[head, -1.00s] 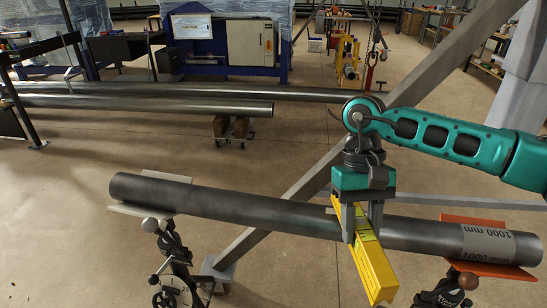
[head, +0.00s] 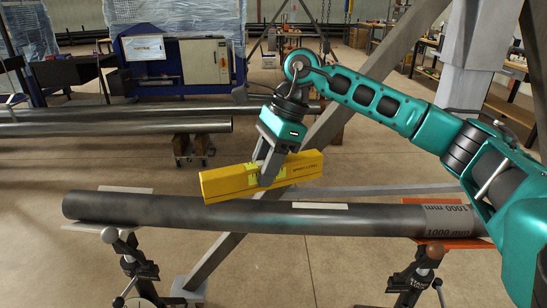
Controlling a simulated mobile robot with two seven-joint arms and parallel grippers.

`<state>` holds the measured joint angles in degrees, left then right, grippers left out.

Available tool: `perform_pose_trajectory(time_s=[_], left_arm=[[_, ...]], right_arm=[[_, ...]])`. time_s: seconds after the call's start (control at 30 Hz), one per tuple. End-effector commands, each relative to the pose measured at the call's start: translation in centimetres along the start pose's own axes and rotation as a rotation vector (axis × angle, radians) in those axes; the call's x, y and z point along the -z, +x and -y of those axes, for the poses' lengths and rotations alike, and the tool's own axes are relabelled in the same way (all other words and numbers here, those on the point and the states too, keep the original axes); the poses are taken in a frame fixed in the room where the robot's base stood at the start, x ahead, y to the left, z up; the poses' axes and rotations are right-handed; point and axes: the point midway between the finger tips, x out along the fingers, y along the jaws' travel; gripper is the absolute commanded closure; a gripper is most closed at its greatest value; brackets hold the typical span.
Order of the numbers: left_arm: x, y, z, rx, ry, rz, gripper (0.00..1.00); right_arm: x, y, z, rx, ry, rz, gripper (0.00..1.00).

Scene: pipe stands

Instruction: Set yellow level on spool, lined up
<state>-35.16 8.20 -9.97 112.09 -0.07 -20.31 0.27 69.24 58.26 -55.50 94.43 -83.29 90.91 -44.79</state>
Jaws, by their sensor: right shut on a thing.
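The yellow level (head: 222,182) is held in my right gripper (head: 268,178), whose fingers are shut around its middle. The spool is a dark grey pipe (head: 170,211) lying across two stands, with "1000 mm" printed near its right end. The level appears above the pipe, running roughly along it but at an angle, its left end lower in the picture and close to the pipe's upper edge. Whether it touches the pipe is hard to tell. My left gripper is out of view.
The left stand (head: 137,262) and right stand (head: 414,274) hold the pipe's ends; the right one has an orange support (head: 455,243). A slanted grey beam (head: 222,262) passes behind the pipe. Long pipes (head: 110,127) lie farther back left. Open floor surrounds the stands.

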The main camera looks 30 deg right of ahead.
Motion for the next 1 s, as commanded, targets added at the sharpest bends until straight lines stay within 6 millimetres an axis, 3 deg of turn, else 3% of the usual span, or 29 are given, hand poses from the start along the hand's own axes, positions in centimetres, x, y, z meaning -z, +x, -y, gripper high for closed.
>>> perform_pose_trajectory(time_s=[0.1, 0.3, 0.8, 1.0], left_arm=[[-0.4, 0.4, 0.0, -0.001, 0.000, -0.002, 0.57], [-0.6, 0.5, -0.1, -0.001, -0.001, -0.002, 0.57], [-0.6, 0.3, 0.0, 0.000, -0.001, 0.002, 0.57], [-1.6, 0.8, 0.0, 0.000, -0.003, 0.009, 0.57]], right_arm=[[0.8, -1.3, 0.7, 0.087, 0.195, 0.002, 1.00], [1.5, -2.8, 1.4, 0.162, 0.379, 0.001, 1.00], [1.5, -3.1, 1.4, 0.172, 0.410, 0.004, 1.00], [2.1, -1.8, 1.4, 0.172, 0.409, 0.004, 1.00]])
